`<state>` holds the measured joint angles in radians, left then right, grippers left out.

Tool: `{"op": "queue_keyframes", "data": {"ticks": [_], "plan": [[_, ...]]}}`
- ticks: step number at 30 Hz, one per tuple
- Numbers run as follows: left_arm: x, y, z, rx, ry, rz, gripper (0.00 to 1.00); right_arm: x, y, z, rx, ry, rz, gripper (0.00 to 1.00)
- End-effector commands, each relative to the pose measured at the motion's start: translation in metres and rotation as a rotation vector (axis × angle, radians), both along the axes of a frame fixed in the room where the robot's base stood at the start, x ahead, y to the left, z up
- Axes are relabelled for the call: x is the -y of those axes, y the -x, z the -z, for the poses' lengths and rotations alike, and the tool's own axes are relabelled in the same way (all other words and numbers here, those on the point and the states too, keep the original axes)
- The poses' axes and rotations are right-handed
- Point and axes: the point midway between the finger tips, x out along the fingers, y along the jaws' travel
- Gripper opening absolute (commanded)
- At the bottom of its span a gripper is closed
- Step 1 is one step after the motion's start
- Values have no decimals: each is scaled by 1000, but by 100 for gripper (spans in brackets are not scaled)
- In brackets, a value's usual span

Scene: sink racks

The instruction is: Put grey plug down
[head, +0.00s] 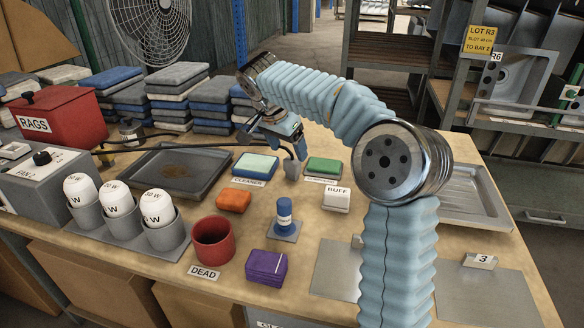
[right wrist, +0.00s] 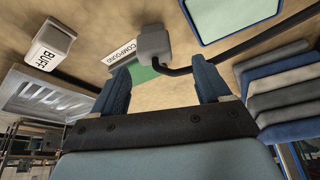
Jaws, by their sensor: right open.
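The grey plug (head: 291,170) is on the wooden table between the cleaner pad and the green compound pad, with a dark cable running back to the left. In the right wrist view the plug (right wrist: 154,42) shows just beyond the fingertips, its black cable leading off to the right. My right gripper (head: 287,149) points down over the plug. In its own view the right gripper (right wrist: 161,75) has its two blue fingers wide apart, with nothing held between them. Whether a finger touches the plug I cannot tell. My left gripper is out of view.
A blue-green cleaner pad (head: 256,166) and a green compound pad (head: 325,166) flank the plug. A white BUFF block (head: 336,199), an orange sponge (head: 233,201) and a blue-capped bottle (head: 284,211) stand nearer. Folded rags (head: 176,92) are stacked behind.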

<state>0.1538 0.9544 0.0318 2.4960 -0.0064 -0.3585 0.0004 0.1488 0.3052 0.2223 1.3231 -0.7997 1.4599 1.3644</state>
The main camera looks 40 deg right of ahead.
Motion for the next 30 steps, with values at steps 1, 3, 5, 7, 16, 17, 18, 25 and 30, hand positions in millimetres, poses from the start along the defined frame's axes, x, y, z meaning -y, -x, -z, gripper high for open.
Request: {"op": "queue_keyframes", "data": {"ticks": [1, 3, 5, 7, 16, 17, 18, 25, 30], "plan": [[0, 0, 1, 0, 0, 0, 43, 3, 0, 7, -2, 0, 1, 77], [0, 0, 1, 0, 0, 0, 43, 4, -1, 11, -1, -1, 0, 77], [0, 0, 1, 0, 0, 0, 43, 6, -1, 15, -2, 1, 0, 77], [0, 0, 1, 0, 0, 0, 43, 8, 0, 23, -3, 0, 1, 77], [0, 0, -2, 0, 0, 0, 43, 20, -1, 61, -1, -1, 0, 77], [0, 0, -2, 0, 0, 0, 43, 20, -1, 62, -1, 0, 0, 77], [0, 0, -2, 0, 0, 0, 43, 21, -1, 63, 0, 0, 0, 77], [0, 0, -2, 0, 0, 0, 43, 21, -1, 63, 0, 0, 0, 67], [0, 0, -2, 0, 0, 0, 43, 21, -1, 63, 0, 0, 0, 41]]}}
